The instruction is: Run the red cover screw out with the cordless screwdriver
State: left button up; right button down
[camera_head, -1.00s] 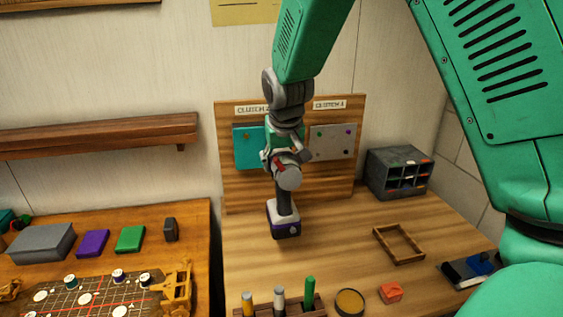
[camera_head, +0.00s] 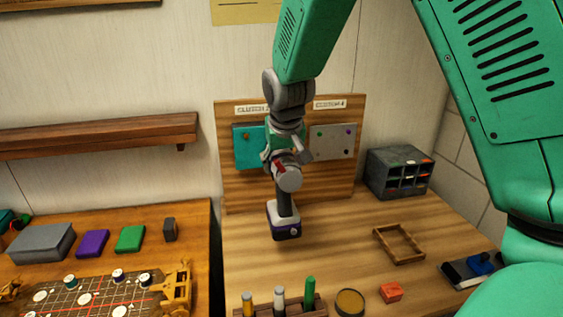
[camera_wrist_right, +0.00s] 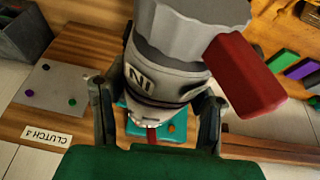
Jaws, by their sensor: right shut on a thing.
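My right gripper (camera_wrist_right: 157,128) is shut on the cordless screwdriver (camera_wrist_right: 172,72), whose grey body and red trigger (camera_wrist_right: 245,75) fill the wrist view. In the head view the screwdriver (camera_head: 285,205) hangs handle-down with a white and purple base, in front of the wooden board. Its nose points at the teal plate (camera_head: 249,148). In the wrist view, a dark red piece (camera_wrist_right: 152,135) shows at the nose over the teal plate (camera_wrist_right: 187,131); I cannot tell whether it is the red screw. An orange screw (camera_wrist_right: 171,128) sits beside it. My left gripper is not in view.
A grey plate (camera_head: 332,142) with several coloured screws is right of the teal one. The bench beneath the screwdriver is mostly clear.

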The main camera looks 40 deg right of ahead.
aim_at(288, 162)
jog(key=shift+s+a+r, duration=0.1)
jog(key=shift+s+a, duration=0.25)
jog(key=shift+s, duration=0.3)
jog(key=shift+s+a+f, duration=0.1)
jog(key=shift+s+a, duration=0.25)
jog(key=shift+s, duration=0.3)
jog(key=shift+s+a+r, duration=0.1)
jog(key=shift+s+a, duration=0.25)
jog(key=shift+s, duration=0.3)
jog(key=shift+w+d, duration=0.15)
jog(key=shift+w, duration=0.05)
jog(key=shift+w+d+f, duration=0.15)
jog(key=shift+w+d, duration=0.55)
jog(key=shift+w, duration=0.05)
jog(key=shift+w+d+f, duration=0.15)
jog(key=shift+w+d, duration=0.5)
jog(key=shift+w, duration=0.1)
jog(key=shift+r+t, duration=0.15)
jog(key=shift+t, duration=0.15)
